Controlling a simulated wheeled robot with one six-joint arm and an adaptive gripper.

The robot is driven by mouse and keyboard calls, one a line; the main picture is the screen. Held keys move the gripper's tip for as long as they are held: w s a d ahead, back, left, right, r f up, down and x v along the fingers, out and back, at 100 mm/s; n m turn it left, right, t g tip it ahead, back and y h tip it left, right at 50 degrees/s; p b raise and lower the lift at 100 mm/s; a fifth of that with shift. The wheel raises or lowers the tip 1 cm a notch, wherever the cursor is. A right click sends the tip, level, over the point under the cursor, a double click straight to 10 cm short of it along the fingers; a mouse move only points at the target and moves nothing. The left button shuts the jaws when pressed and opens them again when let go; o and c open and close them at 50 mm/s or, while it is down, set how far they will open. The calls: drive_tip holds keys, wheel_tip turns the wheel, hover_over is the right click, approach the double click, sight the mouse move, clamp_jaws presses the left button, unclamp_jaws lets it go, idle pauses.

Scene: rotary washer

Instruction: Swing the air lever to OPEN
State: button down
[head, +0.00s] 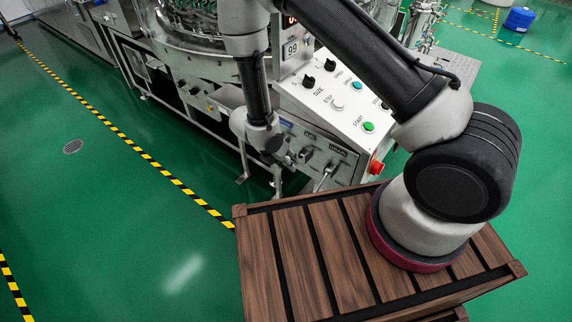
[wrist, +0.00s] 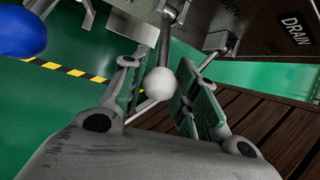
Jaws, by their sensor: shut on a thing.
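The air lever, a grey rod with a white ball knob (wrist: 160,84), stands between my gripper's fingers in the wrist view. My gripper (wrist: 158,72) is shut on this white knob, with one finger on each side. The rod runs up from the knob toward the valve panel. In the head view my gripper (head: 288,157) is small and dark at the valve panel (head: 318,155), by the AIR label. The wrist hides part of the panel there, and the knob cannot be made out.
A DRAIN label (wrist: 297,30) is at the right of the wrist view, and a blue rounded thing (wrist: 20,32) at upper left. The control panel (head: 335,95) with knobs and a red button (head: 376,167) is above the valves. A slatted wooden platform (head: 290,255) stands in front.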

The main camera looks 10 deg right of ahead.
drive_tip(key=shift+w+d+r, duration=0.15)
drive_tip(key=shift+r, duration=0.1)
idle(0.3)
drive_tip(key=c, duration=1.1)
unclamp_jaws()
drive_tip(key=v, duration=1.2)
